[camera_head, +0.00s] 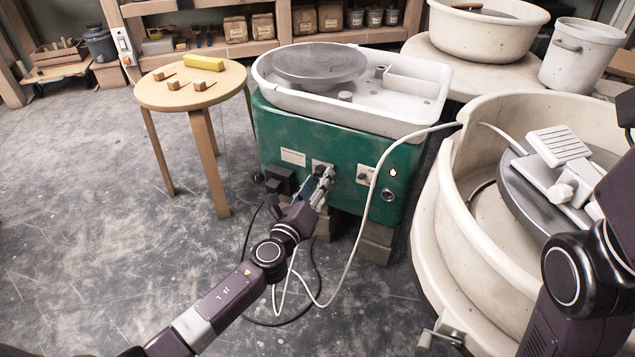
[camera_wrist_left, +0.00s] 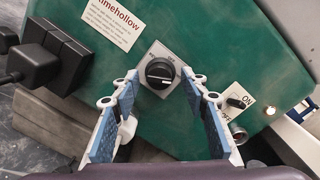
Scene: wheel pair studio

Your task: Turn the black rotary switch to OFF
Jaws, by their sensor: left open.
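The black rotary switch (camera_wrist_left: 159,74) sits on a small grey plate on the green wheel housing (camera_wrist_left: 205,35). Its knob has a pale mark. The small lettering on the plate is too blurred to read surely, so I cannot tell its setting. My left gripper (camera_wrist_left: 160,78) is open, with its two blue-padded fingers on either side of the knob in the left wrist view; I cannot tell whether they touch it. In the head view the left gripper (camera_head: 323,181) is at the housing front and hides the knob. My right gripper is out of view.
Black plugs (camera_wrist_left: 55,58) are at left. A white cable (camera_head: 357,232) hangs before the housing (camera_head: 330,140). A round stool (camera_head: 190,86) stands left; a large cream wheel tub (camera_head: 450,205) stands right.

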